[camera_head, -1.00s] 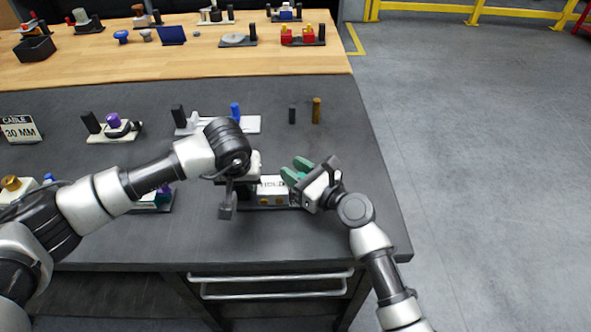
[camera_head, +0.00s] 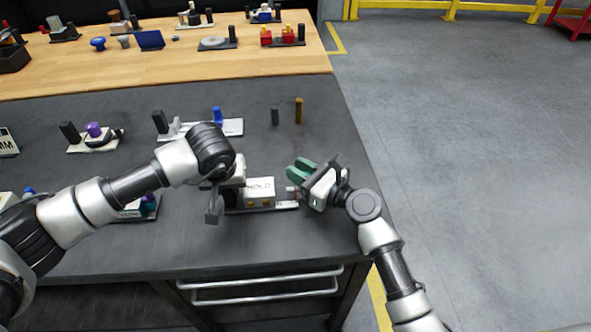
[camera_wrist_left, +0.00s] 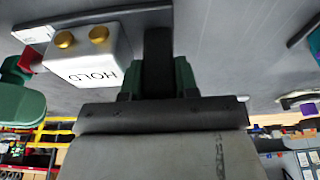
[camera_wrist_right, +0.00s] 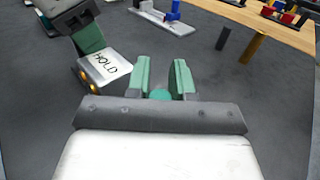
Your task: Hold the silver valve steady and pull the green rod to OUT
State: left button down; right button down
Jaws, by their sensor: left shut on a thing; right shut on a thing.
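The silver valve (camera_head: 259,191) is a box marked HOLD with brass knobs on its front, on a flat base. It also shows in the left wrist view (camera_wrist_left: 88,62) and right wrist view (camera_wrist_right: 103,67). My left gripper (camera_wrist_left: 158,78) is shut on a black upright post (camera_wrist_left: 158,45) beside the box; the head view mostly hides this grip. My right gripper (camera_head: 304,171), right of the box and apart from it, is shut on the green rod, whose teal round end (camera_wrist_right: 160,95) shows between its fingers. A red part (camera_head: 291,190) shows between the box and this gripper.
Behind stand a black peg (camera_head: 275,115), a brass peg (camera_head: 298,111) and a white-based fixture with a blue post (camera_head: 217,116). A purple-knobbed fixture (camera_head: 94,131) is at left. The dark table's right side is mostly clear.

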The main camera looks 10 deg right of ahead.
pick_arm(q)
jog(key=shift+s+a+f, duration=0.15)
jog(key=shift+f, duration=0.2)
pick_arm(e)
jog(key=c, duration=1)
grip_release()
jog(key=shift+d, duration=0.25)
jog(key=v, duration=1.2)
jog(key=shift+s, duration=0.1)
pick_arm(q)
jog(key=c, duration=1.1)
grip_release()
jog(key=o, duration=0.3)
jog(key=shift+w+a+r, duration=0.1)
jog(key=shift+w, duration=0.1)
pick_arm(e)
jog(key=shift+a, duration=0.15)
pick_arm(q)
jog(key=shift+r, duration=0.15)
